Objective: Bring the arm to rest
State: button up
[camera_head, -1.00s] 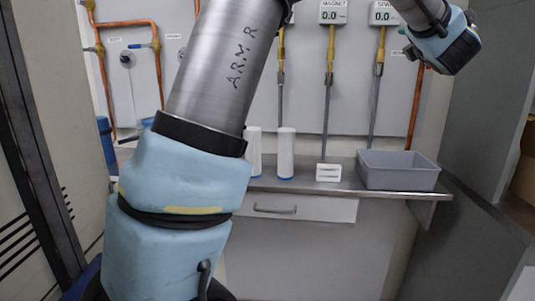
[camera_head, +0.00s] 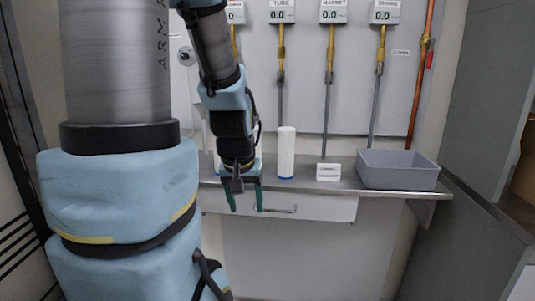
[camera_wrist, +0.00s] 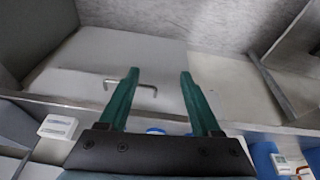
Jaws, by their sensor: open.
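My gripper (camera_head: 245,196) hangs pointing down in front of the counter in the head view, with its two green fingers apart and nothing between them. In the wrist view my gripper (camera_wrist: 160,92) also shows open and empty, with the drawer front and its handle (camera_wrist: 131,86) beyond the fingers. My arm is bent, its upper part filling the left of the head view and its forearm coming down near the middle.
A steel counter (camera_head: 334,188) runs along the wall. On it stand a white cylinder (camera_head: 286,153), a small white device (camera_head: 328,172) and a grey bin (camera_head: 398,175). Pipes and gauges line the wall. A dark grey panel (camera_head: 490,100) stands at right.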

jog(key=s+a+f+g+b, duration=0.2)
jog(key=s+f+b, duration=0.2)
jog(key=f+b, duration=0.8)
notch_tip(320, 180, up, 17)
jog(key=p, duration=1.8)
jog(key=shift+s+d+m+p, duration=0.15)
jog(key=shift+m+p, duration=0.15)
jog(key=shift+p, duration=0.1)
jog(key=shift+f, duration=0.1)
